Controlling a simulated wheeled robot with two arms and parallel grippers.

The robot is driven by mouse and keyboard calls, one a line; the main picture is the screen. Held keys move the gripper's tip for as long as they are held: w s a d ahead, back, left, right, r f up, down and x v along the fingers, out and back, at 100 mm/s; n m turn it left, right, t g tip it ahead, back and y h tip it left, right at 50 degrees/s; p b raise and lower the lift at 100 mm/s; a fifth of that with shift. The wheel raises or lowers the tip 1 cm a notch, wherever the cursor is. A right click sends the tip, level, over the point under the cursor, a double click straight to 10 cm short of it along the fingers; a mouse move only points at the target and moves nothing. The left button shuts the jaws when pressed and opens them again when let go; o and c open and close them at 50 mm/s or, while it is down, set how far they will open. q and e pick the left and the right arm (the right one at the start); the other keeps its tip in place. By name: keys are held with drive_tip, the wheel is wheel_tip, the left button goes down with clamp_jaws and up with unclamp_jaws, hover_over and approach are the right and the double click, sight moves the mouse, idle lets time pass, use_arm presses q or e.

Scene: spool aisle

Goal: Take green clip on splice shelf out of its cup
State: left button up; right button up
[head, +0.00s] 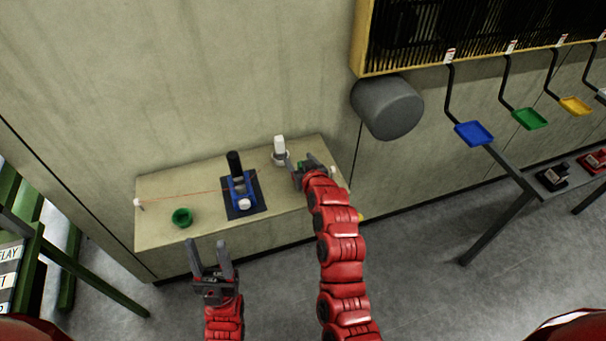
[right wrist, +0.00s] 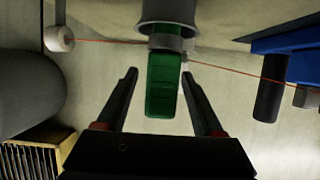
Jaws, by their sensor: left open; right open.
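The green clip (right wrist: 163,88) shows in the right wrist view, with one end inside a grey cup (right wrist: 168,12). My right gripper (right wrist: 160,72) is open, its two fingers on either side of the clip with a gap on each side. In the head view my right gripper (head: 301,162) is over the right part of the splice shelf (head: 158,190), and it and my arm largely hide the clip and cup there. My left gripper (head: 207,245) is open and empty in front of the shelf.
A blue device (head: 241,187) stands on a dark mat mid-shelf, with a green ring-shaped cup (head: 182,216) to its left. A white cylinder (head: 279,146) stands behind my right gripper. A red thread runs along the shelf. A grey roll (head: 388,106) juts from the wall.

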clamp_jaws()
idle(0.5)
drive_tip(key=shift+r+b, duration=0.4)
drive_tip(key=shift+r, duration=0.15)
drive_tip(key=shift+s+r+b, duration=0.15)
drive_tip(key=shift+r+b, duration=0.2)
drive_tip(key=shift+r, duration=0.25)
drive_tip(key=shift+s+r+b, duration=0.15)
drive_tip(key=shift+r+b, duration=0.2)
drive_tip(key=shift+r, duration=0.25)
drive_tip(key=s+d+r+p, duration=0.1)
drive_tip(key=s+p, duration=0.4)
drive_tip(key=s, duration=1)
drive_tip(key=shift+s+d+r, duration=0.25)
